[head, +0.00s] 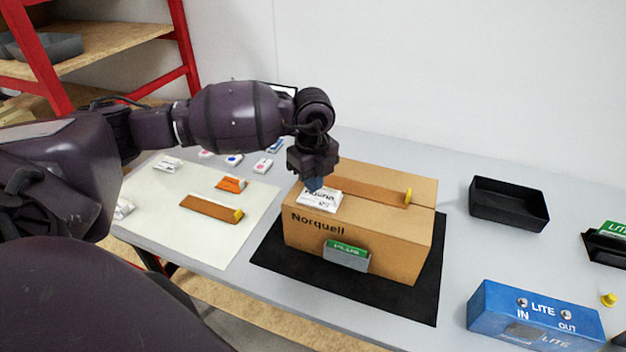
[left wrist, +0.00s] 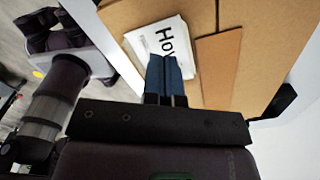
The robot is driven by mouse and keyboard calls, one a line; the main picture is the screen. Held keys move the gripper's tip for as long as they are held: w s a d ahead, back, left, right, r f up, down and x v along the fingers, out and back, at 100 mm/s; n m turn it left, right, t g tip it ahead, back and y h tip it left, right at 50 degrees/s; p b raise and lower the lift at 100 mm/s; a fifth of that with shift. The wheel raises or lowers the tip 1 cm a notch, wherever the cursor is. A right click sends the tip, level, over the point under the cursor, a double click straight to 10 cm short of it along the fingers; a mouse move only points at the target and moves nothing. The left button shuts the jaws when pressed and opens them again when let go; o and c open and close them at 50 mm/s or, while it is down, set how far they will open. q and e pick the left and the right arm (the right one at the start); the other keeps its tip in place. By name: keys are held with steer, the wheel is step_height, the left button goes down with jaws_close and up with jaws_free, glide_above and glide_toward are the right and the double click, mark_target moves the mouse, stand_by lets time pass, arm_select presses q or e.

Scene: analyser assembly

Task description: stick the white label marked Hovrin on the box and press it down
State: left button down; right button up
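The white label marked Hovrin (head: 322,201) is at the front left corner of the top of the brown Norquell box (head: 388,247). The left wrist view shows the label (left wrist: 177,40) with the letters "Ho" readable and the rest cut off by the fingers. My left gripper (head: 314,184) points down at the label, and its blue fingers (left wrist: 165,75) are together at its edge, seemingly pinching it. Whether the label lies fully flat on the cardboard is hard to tell. My right gripper is not in view.
The box stands on a black mat (head: 270,258). A pale sheet (head: 180,235) on the left holds several small labels and a brown strip (head: 211,209). A black tray (head: 508,204) and a blue LITE unit (head: 535,315) stand on the right. A red shelf (head: 40,62) stands back left.

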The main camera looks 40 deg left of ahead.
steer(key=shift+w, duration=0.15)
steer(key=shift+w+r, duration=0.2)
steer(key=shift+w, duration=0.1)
arm_select(q)
steer(key=shift+f, duration=0.1)
steer(key=shift+f, duration=0.15)
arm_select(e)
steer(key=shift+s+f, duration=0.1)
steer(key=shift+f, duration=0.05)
arm_select(q)
steer(key=shift+f, duration=0.15)
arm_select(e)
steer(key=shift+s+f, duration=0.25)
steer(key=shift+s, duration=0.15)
arm_select(q)
steer(key=shift+f+b, duration=0.3)
steer(key=shift+f, duration=0.05)
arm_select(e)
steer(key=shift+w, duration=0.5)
arm_select(q)
steer(key=shift+f, duration=0.15)
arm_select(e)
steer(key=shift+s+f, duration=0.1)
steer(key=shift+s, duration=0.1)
arm_select(q)
steer(key=shift+f, duration=0.1)
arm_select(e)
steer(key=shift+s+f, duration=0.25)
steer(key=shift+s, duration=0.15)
